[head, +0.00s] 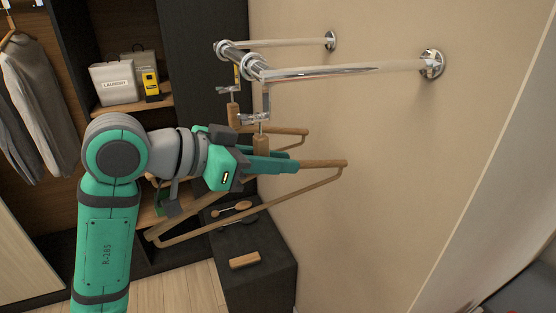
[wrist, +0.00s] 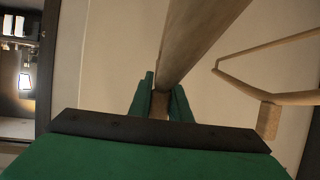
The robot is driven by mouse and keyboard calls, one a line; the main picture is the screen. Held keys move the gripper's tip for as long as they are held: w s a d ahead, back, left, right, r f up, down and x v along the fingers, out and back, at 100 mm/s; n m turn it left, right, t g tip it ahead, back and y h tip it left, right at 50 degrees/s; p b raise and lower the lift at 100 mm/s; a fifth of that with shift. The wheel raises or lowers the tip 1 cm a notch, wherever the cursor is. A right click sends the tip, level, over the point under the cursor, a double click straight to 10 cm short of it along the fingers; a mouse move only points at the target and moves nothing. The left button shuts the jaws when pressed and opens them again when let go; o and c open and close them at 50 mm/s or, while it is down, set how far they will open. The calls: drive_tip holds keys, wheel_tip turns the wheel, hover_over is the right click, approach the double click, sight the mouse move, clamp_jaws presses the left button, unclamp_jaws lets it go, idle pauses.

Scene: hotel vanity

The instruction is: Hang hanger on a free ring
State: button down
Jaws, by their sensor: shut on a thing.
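My gripper (head: 272,164) is shut on the wooden arm of a hanger (head: 322,163), just beside its neck. The hanger's long lower bar slopes down to the left. Its neck (head: 261,143) is upright, with a metal fitting (head: 254,118) at its top, near the hanging metal piece under the front ring. I cannot tell whether they are joined. In the wrist view, the held hanger (wrist: 198,40) runs up from between my fingers (wrist: 160,103). A second wooden hanger (head: 291,131) is behind it; its neck shows below the chrome rail (head: 247,61). It also shows in the wrist view (wrist: 268,97).
Two chrome arms hold the rail out from the beige wall (head: 375,150). A dark cabinet (head: 270,262) below bears a wooden brush (head: 244,260) and other small items. A laundry box (head: 114,83) and clothes (head: 38,95) are at the left.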

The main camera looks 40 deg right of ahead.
drive_tip(key=c, duration=1.6)
unclamp_jaws()
drive_tip(key=shift+o, duration=0.2)
drive_tip(key=v, duration=1.1)
drive_tip(key=shift+f, duration=0.15)
